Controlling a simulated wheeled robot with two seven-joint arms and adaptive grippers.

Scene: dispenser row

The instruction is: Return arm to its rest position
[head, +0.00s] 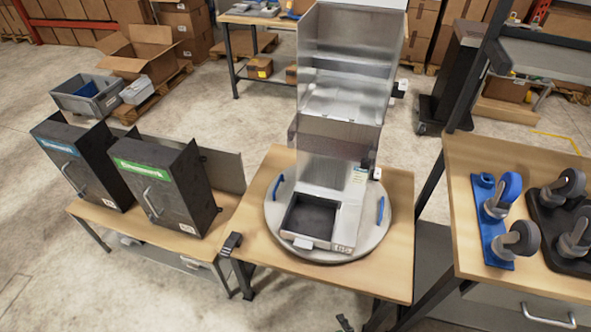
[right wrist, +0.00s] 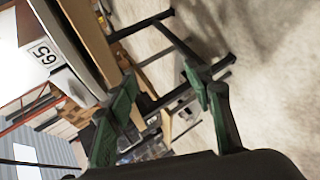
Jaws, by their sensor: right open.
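My right gripper (right wrist: 170,92) shows in the right wrist view with its two green fingers apart. Nothing is between the fingers. The edge of a table and a pale part with a number label (right wrist: 42,55) lie to the left of the fingers in that view, apart from them. In the head view, a small dark part (head: 344,323) shows at the bottom edge, in front of the middle table; I cannot tell whether it is a fingertip of mine. My left gripper is not in view.
A metal dispenser (head: 340,130) stands on a round turntable (head: 377,238) on the middle wooden table (head: 258,235). Two dark dispenser boxes (head: 172,185) stand on a low table at left. Casters on blue (head: 492,225) and black plates fill the right bench (head: 462,165).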

